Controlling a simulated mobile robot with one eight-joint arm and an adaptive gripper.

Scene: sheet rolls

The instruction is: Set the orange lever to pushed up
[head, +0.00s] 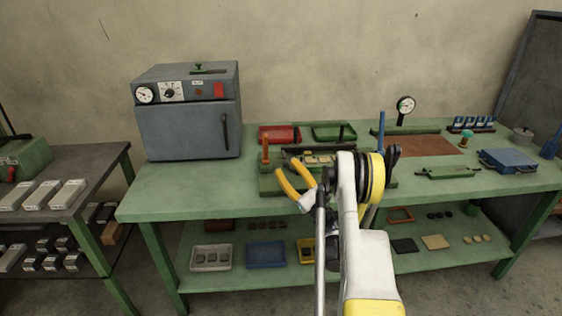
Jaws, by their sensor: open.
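The orange lever (265,149) stands roughly upright at the left end of a green bench machine (268,186) on the workbench. My gripper (285,164) has two yellow-orange fingers, spread open and empty. They point up and left, just right of the lever in the picture. I see a gap between the fingertips and the lever, but cannot tell the depth between them. My arm hides part of the machine's middle and right side.
A grey oven (189,118) stands at the left of the green bench (170,203). A dial gauge (405,106) stands farther right.

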